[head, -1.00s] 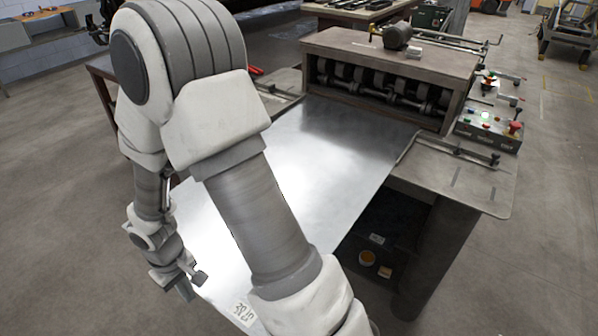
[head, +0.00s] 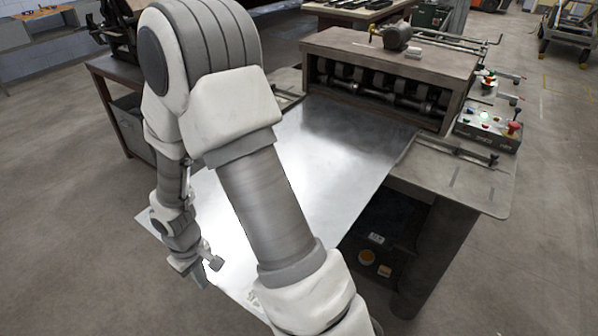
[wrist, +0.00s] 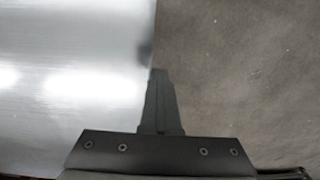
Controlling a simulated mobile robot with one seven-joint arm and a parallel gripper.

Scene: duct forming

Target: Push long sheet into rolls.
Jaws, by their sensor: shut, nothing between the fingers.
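The long sheet (head: 335,165) is flat, shiny metal. It lies from the near left toward the rolls (head: 410,100) in the machine's front opening. Its far edge is at or under that opening; I cannot tell if it is between the rolls. My gripper (head: 210,270) is shut and empty, pointing down at the sheet's near edge. In the wrist view, the closed fingers (wrist: 160,82) line up with the edge between sheet (wrist: 70,60) and floor. I cannot tell if they touch it. My arm hides part of the sheet's middle and near end.
The forming machine (head: 390,55) has a tabletop (head: 465,185) to the right of the sheet. A control box (head: 490,128) with buttons stands at its right. A shelf under the table holds small items. A dark bench (head: 115,75) stands at left. Near floor is clear.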

